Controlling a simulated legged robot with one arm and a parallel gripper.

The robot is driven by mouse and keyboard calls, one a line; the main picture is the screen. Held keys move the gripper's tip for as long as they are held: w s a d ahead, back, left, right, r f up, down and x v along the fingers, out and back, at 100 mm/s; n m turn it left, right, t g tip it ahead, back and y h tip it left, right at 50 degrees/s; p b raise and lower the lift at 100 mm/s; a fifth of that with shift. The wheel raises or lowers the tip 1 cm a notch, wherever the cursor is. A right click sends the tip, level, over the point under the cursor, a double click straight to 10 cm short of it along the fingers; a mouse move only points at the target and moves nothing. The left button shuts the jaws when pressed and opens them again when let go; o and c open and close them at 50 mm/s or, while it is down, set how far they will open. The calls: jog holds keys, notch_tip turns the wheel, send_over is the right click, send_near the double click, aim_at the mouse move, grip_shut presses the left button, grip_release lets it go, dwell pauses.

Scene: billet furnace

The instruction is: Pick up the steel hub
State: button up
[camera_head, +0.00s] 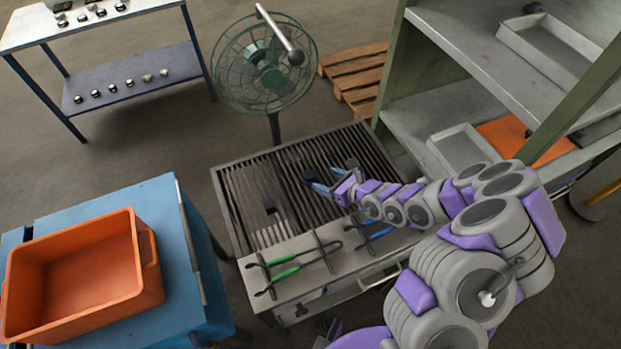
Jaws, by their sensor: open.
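My gripper (328,182) is open over the right part of a slatted metal grate (245,190), reaching in from the right. I see nothing held between its fingers. A small dark piece (270,211) shows on the grate to the left of the gripper; I cannot tell if it is the steel hub. Several small steel parts stand on the top (92,14) and lower shelf (130,82) of a blue-legged bench at the back left. They are too small to tell which is a hub.
Green-handled tongs (284,273) and a blue-handled tool (375,235) lie along the grate's front ledge. An orange bin (148,262) sits on a blue cabinet (62,205) at left. A green fan (262,80) stands behind the grate. Shelving (400,115) with trays rises at right.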

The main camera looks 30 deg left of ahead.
aim_at(310, 176)
jog(key=x, duration=0.2)
jog(key=b+x, duration=0.1)
jog(key=x, duration=0.1)
jog(key=s+x, duration=0.1)
jog(key=x, duration=0.2)
jog(key=shift+a, duration=0.15)
jog(key=shift+d+r, duration=0.35)
jog(key=shift+d, duration=0.2)
jog(key=shift+c, duration=0.2)
jog(key=shift+d, duration=0.15)
jog(key=shift+c, duration=0.8)
jog(key=c, duration=0.3)
jog(key=shift+a+f, duration=0.15)
jog(key=shift+a, duration=0.4)
jog(key=c, duration=0.4)
jog(key=shift+d, duration=0.15)
jog(key=c, duration=0.3)
jog(key=shift+d, duration=0.2)
grip_shut()
